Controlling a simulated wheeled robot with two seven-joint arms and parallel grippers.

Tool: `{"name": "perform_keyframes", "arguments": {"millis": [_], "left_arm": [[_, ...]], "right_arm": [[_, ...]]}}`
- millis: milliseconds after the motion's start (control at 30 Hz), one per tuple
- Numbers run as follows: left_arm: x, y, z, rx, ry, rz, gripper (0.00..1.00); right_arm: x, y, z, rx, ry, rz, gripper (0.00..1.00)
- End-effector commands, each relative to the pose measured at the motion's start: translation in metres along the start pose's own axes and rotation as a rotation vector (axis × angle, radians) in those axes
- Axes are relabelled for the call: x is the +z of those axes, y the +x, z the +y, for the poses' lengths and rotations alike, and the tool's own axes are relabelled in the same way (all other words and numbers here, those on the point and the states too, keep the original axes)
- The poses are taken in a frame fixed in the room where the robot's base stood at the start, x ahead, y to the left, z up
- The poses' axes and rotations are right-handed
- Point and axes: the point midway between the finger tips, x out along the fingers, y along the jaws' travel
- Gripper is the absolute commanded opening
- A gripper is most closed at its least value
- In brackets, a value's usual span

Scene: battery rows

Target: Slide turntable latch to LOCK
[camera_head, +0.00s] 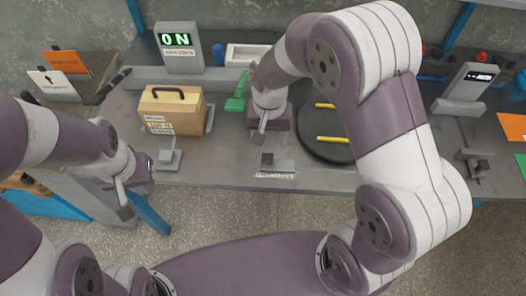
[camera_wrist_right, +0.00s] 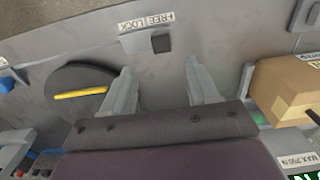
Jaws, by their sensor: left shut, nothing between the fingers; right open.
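The turntable (camera_head: 325,140) is a black disc with yellow bars at the right-centre of the bench; it is at the left in the right wrist view (camera_wrist_right: 72,108). The small dark latch block (camera_head: 267,160) sits near the bench's front edge, above a FREE/LOCK label (camera_head: 274,176). In the right wrist view the latch (camera_wrist_right: 160,42) is off the end of the label (camera_wrist_right: 146,22) further from the turntable. My right gripper (camera_wrist_right: 163,85) is open and empty, with the latch ahead of its fingers, apart from them. My left gripper (camera_head: 125,205) is shut and empty, left of the bench.
A cardboard box (camera_head: 172,110) with a black handle stands left of the latch. A green object (camera_head: 237,101) lies near my right gripper. A grey stand (camera_head: 168,158) is at the front edge. Bench around the latch is clear.

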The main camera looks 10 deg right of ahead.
Motion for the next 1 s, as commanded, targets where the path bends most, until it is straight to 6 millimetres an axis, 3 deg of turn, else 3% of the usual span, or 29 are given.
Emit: {"name": "perform_keyframes", "arguments": {"millis": [100,300,467,700,733,767,900,1000], "left_arm": [[0.0,-0.001,0.0,0.0,0.0,0.0,0.0],[0.0,-0.001,0.0,0.0,0.0,0.0,0.0],[0.0,-0.001,0.0,0.0,0.0,0.0,0.0],[0.0,-0.001,0.0,0.0,0.0,0.0,0.0],[0.0,-0.001,0.0,0.0,0.0,0.0,0.0],[0.0,-0.001,0.0,0.0,0.0,0.0,0.0],[0.0,-0.001,0.0,0.0,0.0,0.0,0.0],[0.0,-0.001,0.0,0.0,0.0,0.0,0.0]], "right_arm": [[0.001,0.032,0.001,0.002,-0.001,-0.004,0.6],[0.0,0.073,0.0,0.001,-0.002,-0.001,0.6],[0.0,0.087,0.0,-0.001,-0.002,0.001,0.6],[0.0,0.089,0.0,-0.001,-0.002,0.002,0.6],[0.0,0.089,0.0,-0.001,-0.002,0.002,0.56],[0.0,0.089,0.0,-0.001,-0.002,0.002,0.47],[0.0,0.088,0.0,-0.001,-0.002,0.002,0.01],[-0.001,0.088,0.0,-0.001,-0.002,0.002,0.0]]}}
